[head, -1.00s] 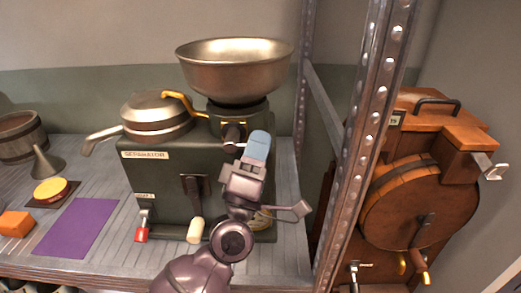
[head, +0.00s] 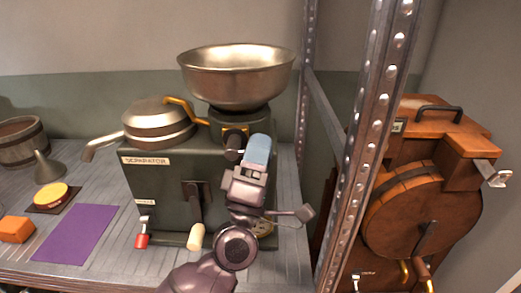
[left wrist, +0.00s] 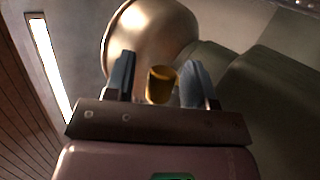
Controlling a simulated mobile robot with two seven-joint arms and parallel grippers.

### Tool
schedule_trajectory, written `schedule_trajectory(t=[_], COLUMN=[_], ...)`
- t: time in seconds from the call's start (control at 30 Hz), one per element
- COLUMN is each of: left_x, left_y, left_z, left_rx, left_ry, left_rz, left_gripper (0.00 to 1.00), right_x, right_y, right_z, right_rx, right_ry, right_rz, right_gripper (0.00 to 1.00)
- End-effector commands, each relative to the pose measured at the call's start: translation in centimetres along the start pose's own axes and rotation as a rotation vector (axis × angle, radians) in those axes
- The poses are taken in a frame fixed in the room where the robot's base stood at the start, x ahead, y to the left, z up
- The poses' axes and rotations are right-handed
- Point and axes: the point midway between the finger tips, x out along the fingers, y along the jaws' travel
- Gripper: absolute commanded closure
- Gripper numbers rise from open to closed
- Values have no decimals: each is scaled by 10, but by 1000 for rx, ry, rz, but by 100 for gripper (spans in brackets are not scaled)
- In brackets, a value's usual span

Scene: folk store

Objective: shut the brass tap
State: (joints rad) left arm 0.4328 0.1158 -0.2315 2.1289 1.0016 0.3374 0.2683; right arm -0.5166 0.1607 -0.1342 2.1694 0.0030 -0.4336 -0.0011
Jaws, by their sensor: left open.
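In the left wrist view a round brass-yellow piece (left wrist: 161,85), apparently the tap, shows between the two fingers, with gaps on both sides. My left gripper (head: 258,145) is open, with its fingers close to the tap; it also shows in the left wrist view (left wrist: 160,75). I cannot tell whether anything touches. My right gripper is not in view.
The metal bowl (head: 237,78) overhangs the tap. A lidded pot (head: 158,125) with a spout is at left. A perforated metal post (head: 372,130) stands to the right. A cream-handled crank (head: 196,236) and a red-tipped lever (head: 142,240) are low on the machine's front.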

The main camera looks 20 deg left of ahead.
Motion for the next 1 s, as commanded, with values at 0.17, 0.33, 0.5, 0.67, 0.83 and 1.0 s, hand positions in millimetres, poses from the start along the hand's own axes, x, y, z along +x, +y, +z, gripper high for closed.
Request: schedule_trajectory(t=[0.17, 0.33, 0.5, 0.67, 0.83, 1.0], left_x=[-4, -25, -58, -84, -102, -108], left_y=[-1, -3, -4, -3, -1, 0], left_z=[0, 0, 1, 0, 0, 0], left_rx=[1, 2, 1, 2, 1, 0], left_ry=[-2, -4, -4, -3, -1, -1], left_rz=[-2, -7, -9, -6, -3, 0], left_gripper=[50, 50, 50, 50, 50, 50], right_x=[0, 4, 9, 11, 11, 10], right_y=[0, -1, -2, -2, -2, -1], right_z=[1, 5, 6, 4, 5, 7], right_rx=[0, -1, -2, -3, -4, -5], right_ry=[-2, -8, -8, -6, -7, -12], right_rz=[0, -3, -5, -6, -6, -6], right_gripper=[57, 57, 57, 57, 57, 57])
